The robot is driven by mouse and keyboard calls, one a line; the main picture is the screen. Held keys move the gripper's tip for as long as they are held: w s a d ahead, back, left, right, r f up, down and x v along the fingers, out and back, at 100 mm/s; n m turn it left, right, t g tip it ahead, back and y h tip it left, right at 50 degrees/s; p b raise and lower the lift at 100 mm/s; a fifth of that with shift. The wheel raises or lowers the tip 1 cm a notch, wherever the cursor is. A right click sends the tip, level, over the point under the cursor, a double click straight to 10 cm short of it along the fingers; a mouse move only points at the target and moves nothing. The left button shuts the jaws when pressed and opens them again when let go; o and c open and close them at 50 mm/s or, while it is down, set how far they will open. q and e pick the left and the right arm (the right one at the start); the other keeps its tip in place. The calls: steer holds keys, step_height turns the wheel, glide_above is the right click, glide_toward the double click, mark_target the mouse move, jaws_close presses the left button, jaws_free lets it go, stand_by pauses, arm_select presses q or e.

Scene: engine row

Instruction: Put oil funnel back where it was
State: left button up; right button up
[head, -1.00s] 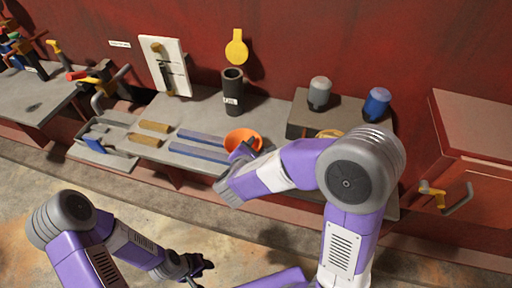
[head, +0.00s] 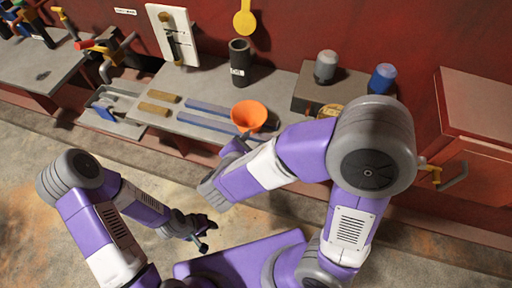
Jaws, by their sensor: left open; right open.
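My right gripper (head: 236,146) is open just below and in front of the funnel in the picture, mostly hidden behind my wrist. I see no grip on the funnel. My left gripper (head: 204,234) is open and empty, low over the floor in front of the bench.
A black cylinder (head: 240,62) stands at the bench's back. Blue strips (head: 208,122) and tan blocks (head: 154,108) lie left of the funnel. A raised block (head: 310,92) with grey and blue bottles is to the right. A red cabinet (head: 482,125) stands further right.

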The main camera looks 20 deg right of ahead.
steer(key=s+a+f+m+g+y, duration=0.1)
steer(key=s+f+m+g+y, duration=0.5)
steer(key=f, duration=0.6)
steer(key=s+a+f+m+g+y, duration=0.1)
steer(key=s+f+m+g, duration=0.3)
steer(key=s+f+g, duration=0.55)
steer(key=w+d+f+m+t+y, duration=0.1)
steer(key=w+f+m+t+y, duration=0.3)
steer(key=f+m, duration=0.7)
steer(key=w+m+t, duration=0.1)
steer(key=m+t, duration=0.1)
steer(key=m, duration=0.2)
steer(key=shift+d+f, duration=0.2)
steer(key=shift+f, duration=0.1)
steer(key=shift+r, duration=0.1)
step_height(320, 180, up, 3)
steer(key=p, duration=0.3)
